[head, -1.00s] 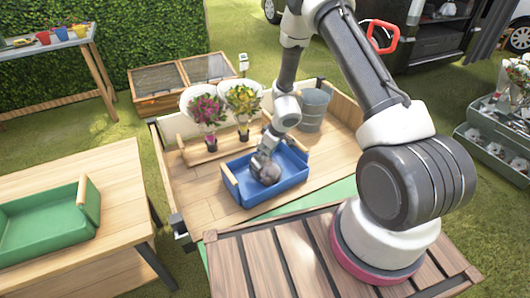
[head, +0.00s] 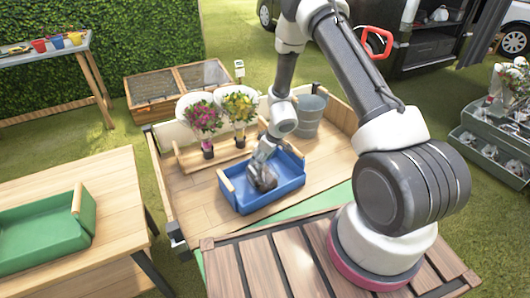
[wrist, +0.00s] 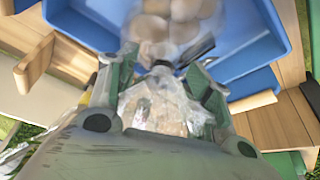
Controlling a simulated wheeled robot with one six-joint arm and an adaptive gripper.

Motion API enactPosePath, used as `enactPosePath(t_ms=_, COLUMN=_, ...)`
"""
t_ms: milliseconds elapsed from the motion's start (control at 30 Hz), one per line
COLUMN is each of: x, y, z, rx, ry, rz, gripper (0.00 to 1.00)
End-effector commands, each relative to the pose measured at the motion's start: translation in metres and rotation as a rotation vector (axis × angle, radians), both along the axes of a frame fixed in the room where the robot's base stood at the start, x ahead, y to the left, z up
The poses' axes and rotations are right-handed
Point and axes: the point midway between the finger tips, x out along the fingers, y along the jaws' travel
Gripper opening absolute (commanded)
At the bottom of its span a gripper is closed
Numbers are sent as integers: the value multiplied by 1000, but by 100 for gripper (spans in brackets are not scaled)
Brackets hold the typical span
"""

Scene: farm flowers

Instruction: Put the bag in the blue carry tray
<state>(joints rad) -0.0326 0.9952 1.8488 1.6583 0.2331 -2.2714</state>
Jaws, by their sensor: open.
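The blue carry tray (head: 277,194) stands on the wooden bed, with light wooden handles at its ends. A greyish clear bag (head: 263,178) with brown round contents is inside it, towards the left half. My gripper (head: 264,153) is just above the bag, pointing down into the tray. In the wrist view my gripper (wrist: 172,66) has its fingers apart. Part of the clear bag (wrist: 165,105) shows between the fingers, and brown contents in clear wrap (wrist: 170,22) show beyond them. Whether the fingers touch the wrap I cannot tell. The blue tray wall (wrist: 240,80) shows around it.
A green tray (head: 45,225) sits on the left table (head: 120,180). The bed is bare left of the blue tray.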

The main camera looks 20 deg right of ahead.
Motion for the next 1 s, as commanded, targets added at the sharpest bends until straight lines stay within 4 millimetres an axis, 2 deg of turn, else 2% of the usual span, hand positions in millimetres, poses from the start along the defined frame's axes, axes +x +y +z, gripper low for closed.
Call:
enactPosePath(t_ms=400, x=-25, y=-21, z=82, rx=0, ry=-4, rz=0, gripper=50)
enactPosePath(t_ms=533, x=-31, y=-25, z=99, rx=0, ry=-2, rz=-2, gripper=50)
enactPosePath(t_ms=767, x=-34, y=-28, z=109, rx=1, ry=-2, rz=-1, gripper=50)
enactPosePath(t_ms=833, x=-34, y=-28, z=118, rx=10, ry=-7, rz=-6, gripper=50)
enactPosePath(t_ms=867, x=-34, y=-27, z=125, rx=18, ry=-11, rz=-8, gripper=50)
enactPosePath(t_ms=933, x=-34, y=-26, z=153, rx=45, ry=-24, rz=-19, gripper=50)
enactPosePath(t_ms=1000, x=-39, y=-25, z=191, rx=84, ry=-36, rz=-36, gripper=50)
